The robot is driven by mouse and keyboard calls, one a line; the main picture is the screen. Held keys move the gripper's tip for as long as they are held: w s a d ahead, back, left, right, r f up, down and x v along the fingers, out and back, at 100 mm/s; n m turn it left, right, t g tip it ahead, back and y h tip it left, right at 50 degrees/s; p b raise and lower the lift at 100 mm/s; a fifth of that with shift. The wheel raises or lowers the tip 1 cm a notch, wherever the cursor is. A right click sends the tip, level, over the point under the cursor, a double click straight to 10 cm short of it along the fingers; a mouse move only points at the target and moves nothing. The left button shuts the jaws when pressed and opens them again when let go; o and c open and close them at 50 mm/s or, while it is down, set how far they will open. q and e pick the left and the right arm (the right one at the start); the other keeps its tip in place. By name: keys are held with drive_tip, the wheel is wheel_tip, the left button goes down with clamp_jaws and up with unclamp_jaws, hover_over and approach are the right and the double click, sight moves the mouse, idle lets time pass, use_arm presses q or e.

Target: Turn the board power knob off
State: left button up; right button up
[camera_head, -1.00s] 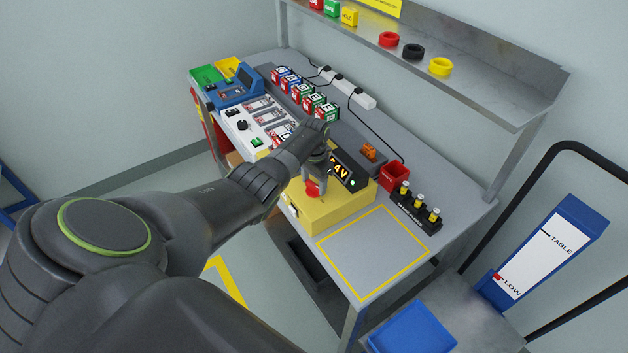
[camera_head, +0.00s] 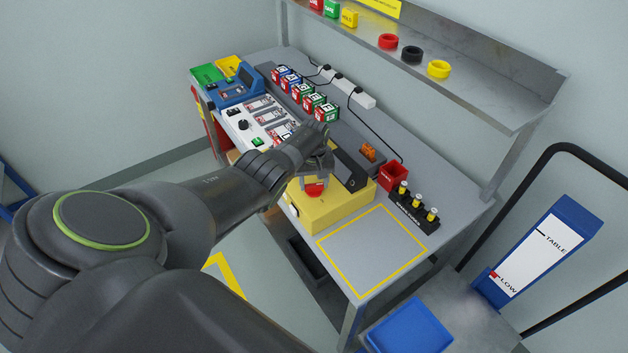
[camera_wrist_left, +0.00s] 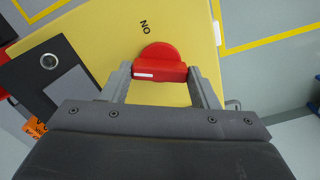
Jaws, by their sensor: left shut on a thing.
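The board power knob is a red knob (camera_head: 316,191) on top of a yellow box (camera_head: 338,212) on the bench. My left gripper (camera_head: 317,178) comes down on it from above and is shut on it. In the left wrist view the knob (camera_wrist_left: 162,62) has its raised bar between both fingers, with a white mark at the bar's left end. The word ON is printed on the yellow face near the knob. My right gripper is not in view.
A red bin (camera_head: 394,176) and a black rack (camera_head: 412,212) stand right of the box. A yellow-outlined area (camera_head: 373,250) in front is empty. A white panel (camera_head: 243,125) and several colored boxes lie to the left. A shelf (camera_head: 450,85) hangs above the bench's back.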

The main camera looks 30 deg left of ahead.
sight(314, 185)
use_arm(q)
drive_tip(key=n, duration=0.5)
idle(0.8)
drive_tip(key=o, duration=1)
drive_tip(key=shift+w+r, duration=0.1)
drive_tip(key=shift+r, duration=0.1)
drive_tip(key=shift+r, duration=1.05)
wheel_tip(314, 185, up, 15)
drive_tip(key=shift+b, duration=0.85)
